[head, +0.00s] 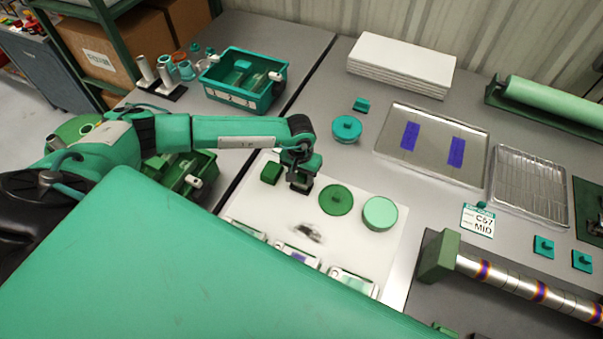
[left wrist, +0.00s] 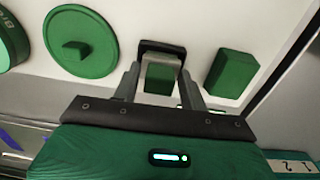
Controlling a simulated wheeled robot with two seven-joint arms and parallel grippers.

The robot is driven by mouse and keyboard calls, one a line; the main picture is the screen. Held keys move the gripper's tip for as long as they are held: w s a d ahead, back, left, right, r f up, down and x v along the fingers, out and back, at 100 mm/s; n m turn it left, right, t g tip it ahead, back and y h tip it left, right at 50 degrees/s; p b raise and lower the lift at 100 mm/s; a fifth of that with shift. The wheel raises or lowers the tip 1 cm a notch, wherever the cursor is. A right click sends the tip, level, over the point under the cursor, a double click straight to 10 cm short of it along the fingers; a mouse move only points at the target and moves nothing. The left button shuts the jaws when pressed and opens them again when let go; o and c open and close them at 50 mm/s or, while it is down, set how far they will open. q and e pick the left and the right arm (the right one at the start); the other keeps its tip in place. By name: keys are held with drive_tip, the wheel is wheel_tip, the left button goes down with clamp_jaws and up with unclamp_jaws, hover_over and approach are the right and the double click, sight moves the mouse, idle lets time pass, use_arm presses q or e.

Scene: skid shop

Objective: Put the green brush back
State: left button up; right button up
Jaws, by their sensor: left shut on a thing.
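My left gripper (head: 300,186) is low over the white board (head: 402,250), between a green block (head: 270,173) and a green disc (head: 336,200). In the left wrist view my left gripper (left wrist: 160,62) is shut on a small green thing, which looks like the green brush (left wrist: 159,78). In that view the green disc (left wrist: 80,42) with a raised grip is to the left and the green block (left wrist: 231,74) to the right, both apart from the fingers. My right gripper is not in view.
A round green tin (head: 380,213) stands right of the disc. A grey smudge (head: 308,232) is on the board. A teal tote (head: 240,98) stands behind, with a green tote (head: 205,170) under my left arm. A metal tray (head: 430,170) lies to the right.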

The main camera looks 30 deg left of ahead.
sight(300, 174)
use_arm(q)
drive_tip(key=shift+f, duration=0.15)
drive_tip(key=o, duration=1)
drive_tip(key=shift+c, duration=0.2)
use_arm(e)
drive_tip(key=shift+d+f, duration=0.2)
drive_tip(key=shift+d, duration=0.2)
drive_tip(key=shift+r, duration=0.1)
use_arm(q)
drive_tip(key=shift+r, duration=0.25)
drive_tip(key=shift+w+r+b, duration=0.1)
drive_tip(key=shift+r+b, duration=0.2)
drive_tip(key=shift+r, duration=0.05)
wheel_tip(300, 174, up, 11)
drive_tip(key=b, duration=0.3)
drive_tip(key=shift+a, duration=0.15)
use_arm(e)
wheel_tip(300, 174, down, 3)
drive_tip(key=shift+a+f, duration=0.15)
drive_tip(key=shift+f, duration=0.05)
